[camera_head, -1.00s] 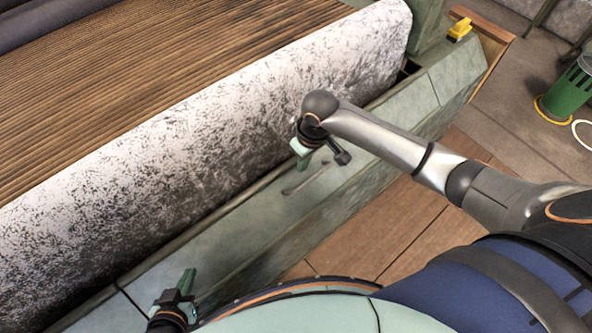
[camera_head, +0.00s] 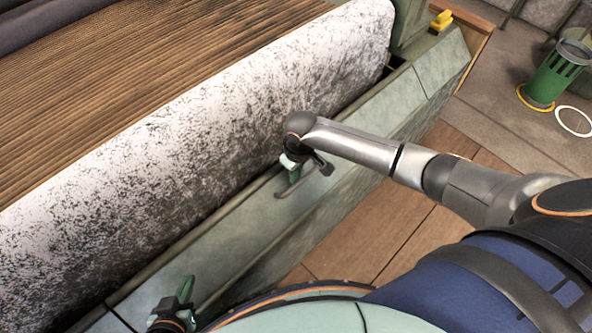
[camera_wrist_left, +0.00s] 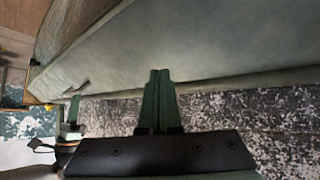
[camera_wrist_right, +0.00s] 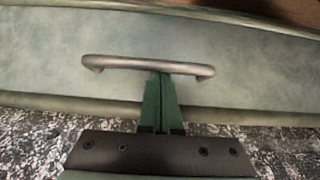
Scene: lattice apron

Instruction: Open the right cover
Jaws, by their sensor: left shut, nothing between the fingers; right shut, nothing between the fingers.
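The right cover (camera_head: 235,235) is a long pale-green panel in front of the speckled roller in the head view; it looks closed. Its grey bar handle (camera_wrist_right: 120,62) runs across the right wrist view, and part of it shows in the head view (camera_head: 318,172). My right gripper (camera_wrist_right: 160,78) is shut and empty, its fingertips at the handle's middle, just right of centre. I cannot tell whether they touch the bar. In the head view my right gripper (camera_head: 293,178) partly hides the handle. My left gripper (camera_head: 187,287) is shut and empty, near the cover's left end.
The large black-and-white speckled roller (camera_head: 200,140) lies directly behind the cover, with brown ribbed material beyond it. A yellow object (camera_head: 441,20) sits at the panel's far end. A green bin (camera_head: 556,75) stands on the floor at the right. Wooden flooring (camera_head: 390,225) lies in front.

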